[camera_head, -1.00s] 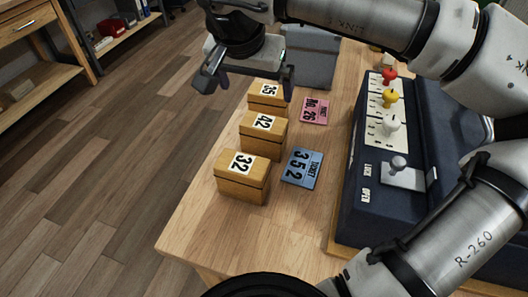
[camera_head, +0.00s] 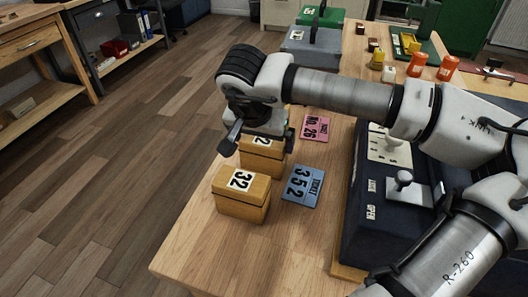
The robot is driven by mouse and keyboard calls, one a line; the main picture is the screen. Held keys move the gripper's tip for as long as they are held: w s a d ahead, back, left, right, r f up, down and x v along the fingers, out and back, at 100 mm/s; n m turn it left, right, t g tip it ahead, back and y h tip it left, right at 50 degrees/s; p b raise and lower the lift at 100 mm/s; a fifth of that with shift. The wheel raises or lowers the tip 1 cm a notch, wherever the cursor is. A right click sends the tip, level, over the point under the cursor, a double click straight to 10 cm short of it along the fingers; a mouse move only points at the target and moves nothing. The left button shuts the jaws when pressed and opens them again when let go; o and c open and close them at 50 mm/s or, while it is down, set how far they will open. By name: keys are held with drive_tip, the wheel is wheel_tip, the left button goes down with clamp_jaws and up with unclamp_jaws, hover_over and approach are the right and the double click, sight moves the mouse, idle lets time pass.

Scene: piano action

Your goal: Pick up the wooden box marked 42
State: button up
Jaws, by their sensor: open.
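The wooden box marked 42 (camera_head: 262,163) stands on the table behind the box marked 32. Its top label is mostly covered by my gripper, and only part of its last digit shows. My gripper (camera_head: 262,146) is over the box, with one finger on its left side and one on its right side near the top. The fingers look spread, and I cannot tell whether they touch the wood. The box marked 35 is hidden behind my gripper and arm.
The wooden box marked 32 (camera_head: 242,194) stands close in front. A blue ticket (camera_head: 302,186) and a pink ticket (camera_head: 317,127) lie to the right. A dark blue lever console (camera_head: 362,228) stands further right. The table's left edge is near the boxes.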

drive_tip(key=x, duration=0.3)
drive_tip(key=shift+f, duration=0.2)
drive_tip(key=c, duration=0.7)
drive_tip(key=shift+c, duration=0.7)
drive_tip(key=shift+r, duration=0.15)
